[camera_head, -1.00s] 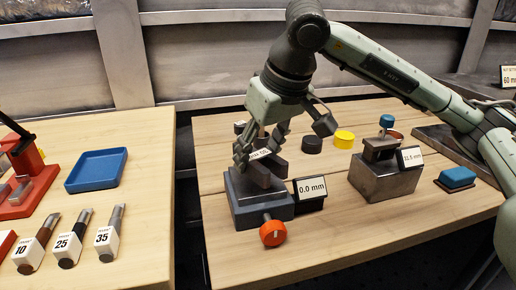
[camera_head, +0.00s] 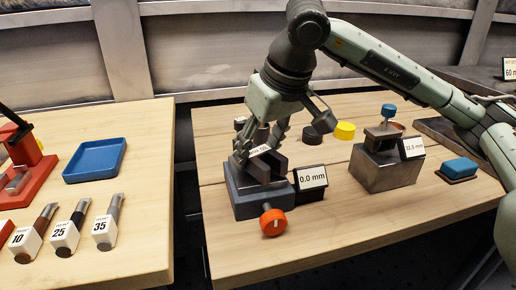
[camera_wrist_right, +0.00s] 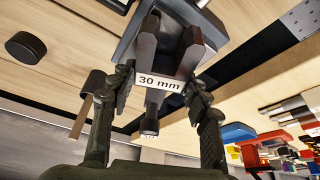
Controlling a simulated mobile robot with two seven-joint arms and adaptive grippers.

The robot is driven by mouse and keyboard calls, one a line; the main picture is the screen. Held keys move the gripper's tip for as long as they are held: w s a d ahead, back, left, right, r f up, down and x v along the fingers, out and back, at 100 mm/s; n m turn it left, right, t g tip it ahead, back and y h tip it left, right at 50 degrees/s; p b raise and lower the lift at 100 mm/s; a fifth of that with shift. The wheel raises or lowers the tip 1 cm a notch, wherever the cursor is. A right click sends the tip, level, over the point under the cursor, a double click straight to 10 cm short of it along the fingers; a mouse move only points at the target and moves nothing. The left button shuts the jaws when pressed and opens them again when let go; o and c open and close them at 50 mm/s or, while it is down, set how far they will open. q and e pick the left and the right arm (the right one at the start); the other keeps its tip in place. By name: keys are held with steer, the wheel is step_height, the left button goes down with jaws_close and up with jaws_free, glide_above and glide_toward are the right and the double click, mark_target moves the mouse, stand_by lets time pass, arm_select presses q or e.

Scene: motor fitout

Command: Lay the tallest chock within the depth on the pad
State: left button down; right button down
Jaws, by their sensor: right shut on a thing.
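My right gripper (camera_head: 262,146) is shut on the 30 mm chock (camera_wrist_right: 160,82), whose white label faces the right wrist camera. It holds the chock at the jaws of a dark blue-grey vise (camera_head: 262,203) with an orange knob (camera_head: 273,222). A display beside it (camera_head: 312,178) reads 0.0 mm. I cannot tell whether the chock touches the vise floor. A second grey vise (camera_head: 385,172) has a display (camera_head: 412,147) reading about 32.5 mm. Pieces labelled 10 (camera_head: 25,242), 25 (camera_head: 64,235) and 35 (camera_head: 104,230) lie on the left table. My left gripper is not in view.
A blue tray (camera_head: 96,160) and a red fixture (camera_head: 32,180) are on the left table. A black disc (camera_head: 312,135), a yellow disc (camera_head: 345,130) and a blue-topped block (camera_head: 460,168) are on the right table. A gap separates the tables.

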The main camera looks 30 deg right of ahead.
steer(key=shift+f+b, duration=0.35)
steer(key=c, duration=0.8)
jaws_free()
steer(key=shift+c, duration=0.2)
steer(key=shift+o, duration=1)
steer(key=shift+f, duration=0.1)
steer(key=v, duration=1.2)
